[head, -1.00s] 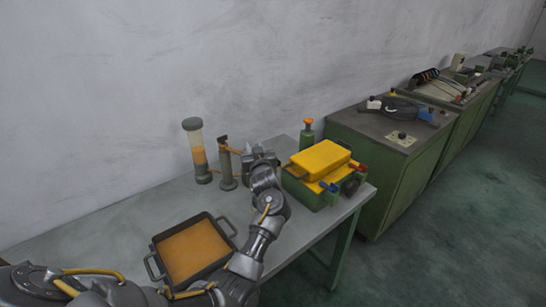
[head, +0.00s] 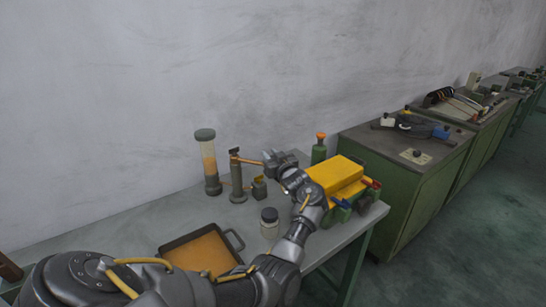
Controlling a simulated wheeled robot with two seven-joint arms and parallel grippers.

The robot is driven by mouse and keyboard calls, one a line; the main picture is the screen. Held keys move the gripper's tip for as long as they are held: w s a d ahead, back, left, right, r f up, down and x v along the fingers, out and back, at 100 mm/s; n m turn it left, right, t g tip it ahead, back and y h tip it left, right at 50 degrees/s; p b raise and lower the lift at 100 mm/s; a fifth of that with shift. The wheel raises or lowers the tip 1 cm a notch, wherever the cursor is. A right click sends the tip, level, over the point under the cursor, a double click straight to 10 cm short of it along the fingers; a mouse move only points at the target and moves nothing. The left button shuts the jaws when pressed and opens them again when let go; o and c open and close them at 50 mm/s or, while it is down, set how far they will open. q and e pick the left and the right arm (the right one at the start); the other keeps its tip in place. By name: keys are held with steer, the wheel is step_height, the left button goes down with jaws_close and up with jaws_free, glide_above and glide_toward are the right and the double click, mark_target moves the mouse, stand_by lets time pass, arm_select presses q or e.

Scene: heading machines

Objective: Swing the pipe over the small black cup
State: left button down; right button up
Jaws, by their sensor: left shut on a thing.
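A grey upright post (head: 237,180) stands on the table near the wall. A thin orange-brown pipe (head: 250,161) reaches out from its top to the right. My left gripper (head: 268,161) is shut on the free end of the pipe, which its fingers partly hide. A small black cup (head: 259,188) stands on the table just right of the post, below the pipe's outer part and my gripper. Whether the pipe's end is exactly above it, I cannot tell. My right gripper is not in view.
A clear cylinder with orange contents (head: 209,165) stands left of the post. A dark-lidded jar (head: 269,224) and a black pan of orange material (head: 163,248) are nearer. A yellow-topped green machine (head: 335,177) and green bottle (head: 319,149) are right. Bare table lies at left.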

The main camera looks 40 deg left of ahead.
arm_select(q)
steer(key=c, duration=1.1)
jaws_free()
steer(key=shift+s+a+r, duration=0.1)
steer(key=shift+c, duration=0.2)
steer(key=shift+d, duration=0.3)
steer(key=b+v, duration=0.2)
steer(key=v, duration=0.8)
steer(key=shift+s+d, duration=0.1)
steer(key=shift+d, duration=0.05)
